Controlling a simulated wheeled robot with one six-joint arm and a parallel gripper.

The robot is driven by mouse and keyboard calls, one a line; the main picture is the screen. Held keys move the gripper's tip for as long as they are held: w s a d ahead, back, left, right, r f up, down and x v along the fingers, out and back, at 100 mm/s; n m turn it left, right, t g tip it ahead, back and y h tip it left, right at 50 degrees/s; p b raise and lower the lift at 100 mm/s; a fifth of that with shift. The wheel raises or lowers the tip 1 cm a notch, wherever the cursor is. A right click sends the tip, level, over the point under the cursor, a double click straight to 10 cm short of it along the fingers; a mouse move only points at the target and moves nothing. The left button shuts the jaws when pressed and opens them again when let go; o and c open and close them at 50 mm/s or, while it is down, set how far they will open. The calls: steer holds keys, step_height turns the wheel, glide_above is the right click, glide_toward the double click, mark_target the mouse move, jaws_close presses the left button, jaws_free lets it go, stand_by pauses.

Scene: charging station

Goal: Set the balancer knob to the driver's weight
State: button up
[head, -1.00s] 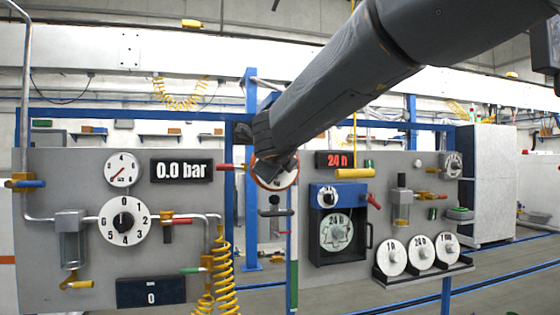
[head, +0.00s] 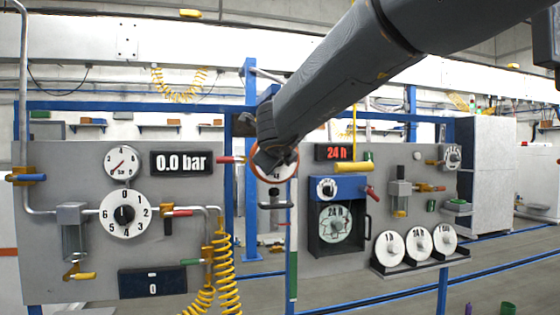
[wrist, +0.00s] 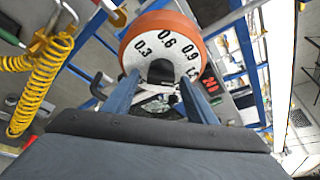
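The balancer dial (wrist: 165,38) has an orange rim and a white face marked 0.3, 0.6, 0.9 and a partly hidden further number. A dark knob (wrist: 160,72) shows at its centre. My gripper (wrist: 161,76) is open, with one finger on each side of the dark knob; I cannot tell whether either finger touches it. In the head view the orange-rimmed dial (head: 288,173) is largely hidden behind my gripper (head: 268,160). A dark hanging piece (head: 274,205) shows below the dial; I cannot read any weight on it.
The left panel (head: 60,170) carries a gauge, a numbered dial and a 0.0 bar display. The right panel (head: 400,180) holds a blue-topped timer box (head: 338,188) and several round discs. A yellow coiled hose (wrist: 42,85) hangs to the left of the fingers.

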steer(key=b+v, duration=0.1)
steer(key=v, duration=0.7)
steer(key=shift+w, duration=0.1)
stand_by(0.4)
steer(key=s+d+f+n+g+y+b, duration=0.1)
steer(key=d+f+n+g, duration=0.15)
steer(key=f+n, duration=0.55)
steer(key=s+d+f+n+g+y, duration=0.1)
steer(key=s+d+f+n, duration=0.2)
steer(key=f, duration=0.9)
steer(key=d+f+n+g+b, duration=0.1)
steer(key=d+f+n+g, duration=0.1)
steer(key=f+n, duration=0.6)
steer(key=s+d+f+n+g+h, duration=0.1)
steer(key=s+d+f+n+g, duration=0.2)
steer(key=s+d+f, duration=0.3)
steer(key=s+d+f+n+g+h, duration=0.1)
steer(key=s+d+f+n+g, duration=0.3)
steer(key=s+f, duration=1.1)
steer(key=d+f+g, duration=0.1)
steer(key=d, duration=0.2)
steer(key=shift+s+n+b, duration=0.2)
steer(key=shift+n+b, duration=0.1)
steer(key=shift+b, duration=0.1)
